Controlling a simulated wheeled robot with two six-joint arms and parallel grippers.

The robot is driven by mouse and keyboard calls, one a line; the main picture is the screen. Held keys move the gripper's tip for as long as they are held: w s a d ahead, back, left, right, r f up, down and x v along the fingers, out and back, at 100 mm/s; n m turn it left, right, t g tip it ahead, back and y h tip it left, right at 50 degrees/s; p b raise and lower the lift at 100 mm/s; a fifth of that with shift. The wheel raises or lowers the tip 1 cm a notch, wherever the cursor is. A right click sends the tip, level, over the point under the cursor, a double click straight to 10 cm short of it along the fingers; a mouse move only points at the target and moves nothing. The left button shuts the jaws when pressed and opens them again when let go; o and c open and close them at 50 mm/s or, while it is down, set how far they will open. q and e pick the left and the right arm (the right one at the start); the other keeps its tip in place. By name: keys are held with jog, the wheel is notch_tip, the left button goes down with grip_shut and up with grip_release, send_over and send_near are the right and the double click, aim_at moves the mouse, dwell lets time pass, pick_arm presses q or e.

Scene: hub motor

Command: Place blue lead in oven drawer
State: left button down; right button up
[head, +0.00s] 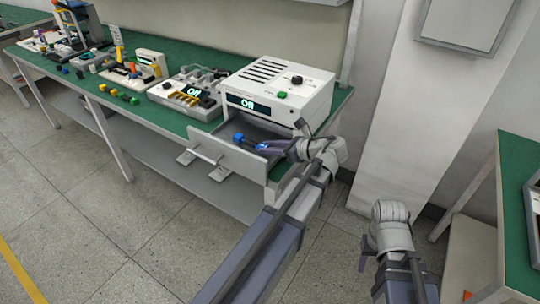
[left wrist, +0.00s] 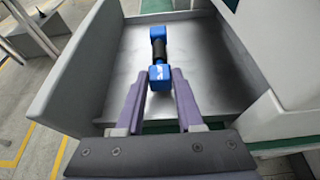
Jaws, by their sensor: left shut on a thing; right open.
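The blue lead (left wrist: 158,50) has blue ends and a dark middle. It also shows in the head view (head: 239,137), inside the open oven drawer (head: 215,150). The drawer is pulled out from the white oven (head: 305,88), whose display reads "Off". My left gripper (head: 262,147) reaches over the drawer and is shut on the near blue end of the lead, as the left wrist view (left wrist: 159,84) shows. The lead is over the bare metal drawer floor (left wrist: 125,85); I cannot tell whether it touches it. My right gripper (head: 364,252) is away from the bench, low at the right.
The green bench (head: 150,125) carries a grey device with yellow parts (head: 190,92), a small white device (head: 150,62) and several small coloured parts left of the oven. The drawer handle (head: 205,155) sticks out in front. Another green table (head: 515,180) stands at the right.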

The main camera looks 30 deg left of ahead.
pick_arm(q)
jog(key=shift+f, duration=0.6)
jog(key=shift+r, duration=0.15)
pick_arm(e)
jog(key=shift+f, duration=0.5)
jog(key=shift+f, duration=0.1)
pick_arm(q)
jog(key=c, duration=0.5)
grip_release()
jog(key=shift+c, duration=0.2)
jog(key=shift+r, duration=0.15)
jog(key=p+v, duration=0.4)
jog(key=v, duration=0.8)
pick_arm(e)
notch_tip(320, 180, up, 5)
jog(key=shift+f, duration=0.1)
